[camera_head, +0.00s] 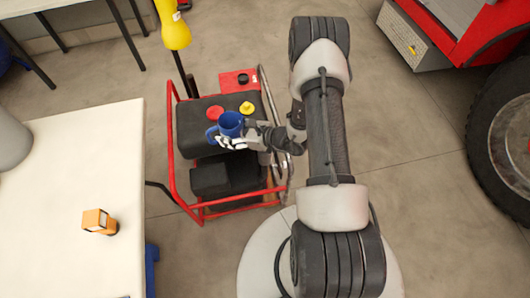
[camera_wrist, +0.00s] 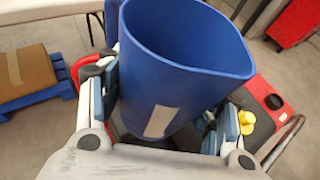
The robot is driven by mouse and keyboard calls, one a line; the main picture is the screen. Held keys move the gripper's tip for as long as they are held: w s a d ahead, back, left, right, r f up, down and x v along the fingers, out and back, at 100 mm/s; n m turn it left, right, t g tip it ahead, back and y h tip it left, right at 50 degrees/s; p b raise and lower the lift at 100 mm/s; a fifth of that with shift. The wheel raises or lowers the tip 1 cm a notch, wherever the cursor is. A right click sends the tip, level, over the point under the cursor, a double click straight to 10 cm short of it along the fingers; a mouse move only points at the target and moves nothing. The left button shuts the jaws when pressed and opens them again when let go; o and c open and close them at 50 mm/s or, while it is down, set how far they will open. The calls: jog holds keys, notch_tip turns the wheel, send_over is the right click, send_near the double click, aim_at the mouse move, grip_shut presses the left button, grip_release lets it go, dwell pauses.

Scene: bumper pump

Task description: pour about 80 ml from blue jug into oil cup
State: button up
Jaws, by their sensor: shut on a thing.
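The blue jug (camera_head: 230,125) is held over the dark top of the red-framed pump unit (camera_head: 190,127). My gripper (camera_head: 241,135) is shut on the jug from its right side in the head view. In the wrist view the jug (camera_wrist: 180,75) fills the middle, with a finger on either side and a pale label on its wall. It looks roughly upright. I cannot see liquid inside. A red round cap or cup (camera_head: 215,112) and a yellow one (camera_head: 247,108) sit on the pump close to the jug. I cannot tell which part is the oil cup.
A white table (camera_head: 75,190) with a small orange object (camera_head: 98,221) stands at left. A yellow post (camera_head: 174,28) rises behind the pump. A red machine with a big black tyre (camera_head: 505,140) is at right. The floor between is clear.

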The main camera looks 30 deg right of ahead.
jog(key=s+f+m+t+h+b, duration=0.1)
jog(key=s+f, duration=0.1)
jog(key=f, duration=0.7)
jog(key=s+d+f+m+h+b, duration=0.1)
jog(key=s+f, duration=0.1)
jog(key=f, duration=0.8)
jog(key=shift+s+f+m+t+h+b, duration=0.15)
jog(key=shift+s+m+t+h+b, duration=0.15)
jog(key=shift+m+t+b, duration=0.1)
jog(key=shift+d, duration=0.15)
notch_tip(320, 180, up, 7)
jog(key=d+m+t+y+b, duration=0.1)
jog(key=d+m+y+b, duration=0.1)
jog(key=m+y, duration=0.3)
jog(key=shift+w+d+m, duration=0.3)
jog(key=shift+d+m, duration=0.1)
jog(key=shift+m, duration=1.2)
jog(key=shift+f+m+t+b, duration=0.15)
jog(key=shift+m+t+b, duration=0.2)
jog(key=shift+m, duration=0.25)
